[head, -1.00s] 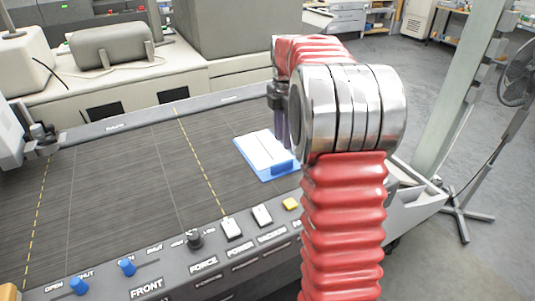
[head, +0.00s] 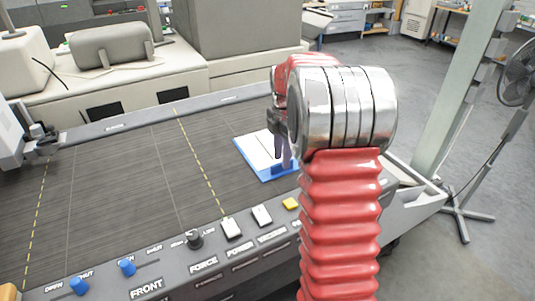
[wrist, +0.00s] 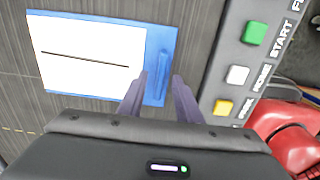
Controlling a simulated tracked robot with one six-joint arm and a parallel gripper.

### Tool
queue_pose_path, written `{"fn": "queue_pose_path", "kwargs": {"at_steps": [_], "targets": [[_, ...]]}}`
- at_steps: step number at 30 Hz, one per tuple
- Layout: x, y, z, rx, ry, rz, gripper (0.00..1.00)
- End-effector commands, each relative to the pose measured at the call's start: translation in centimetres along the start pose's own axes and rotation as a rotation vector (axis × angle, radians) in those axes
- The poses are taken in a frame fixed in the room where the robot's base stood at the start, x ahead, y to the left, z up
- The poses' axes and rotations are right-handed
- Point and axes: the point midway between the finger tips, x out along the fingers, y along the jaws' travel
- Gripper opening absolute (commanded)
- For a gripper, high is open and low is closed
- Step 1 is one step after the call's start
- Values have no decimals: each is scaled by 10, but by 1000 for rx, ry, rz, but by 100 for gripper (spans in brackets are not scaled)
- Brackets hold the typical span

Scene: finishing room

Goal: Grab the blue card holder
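The blue card holder (head: 243,150) is a flat blue plate with a white card on it, lying on the dark bed right of the yellow dashed line. In the wrist view the card holder (wrist: 160,62) shows a raised blue ridge along its right side and a dark line across the card. My gripper (wrist: 158,80) is open, with one finger to each side of the ridge's near end in that view. In the head view my gripper (head: 281,150) is over the card holder's right part. Whether the fingers touch the holder cannot be told.
A grey control panel (head: 180,262) with blue knobs, a black knob and white and yellow buttons runs along the front edge. In the wrist view a green button (wrist: 255,32) also shows. The bed left of the holder is clear.

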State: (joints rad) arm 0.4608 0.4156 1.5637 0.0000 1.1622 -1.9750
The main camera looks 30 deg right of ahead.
Motion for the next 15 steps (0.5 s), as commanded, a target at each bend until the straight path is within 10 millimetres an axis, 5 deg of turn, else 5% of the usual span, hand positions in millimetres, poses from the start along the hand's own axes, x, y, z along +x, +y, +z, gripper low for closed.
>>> {"fn": "queue_pose_path", "kwargs": {"at_steps": [6, 15], "targets": [[28, -1, 0, 0, 1, -2, 31], [33, -1, 0, 0, 0, 0, 31]]}}
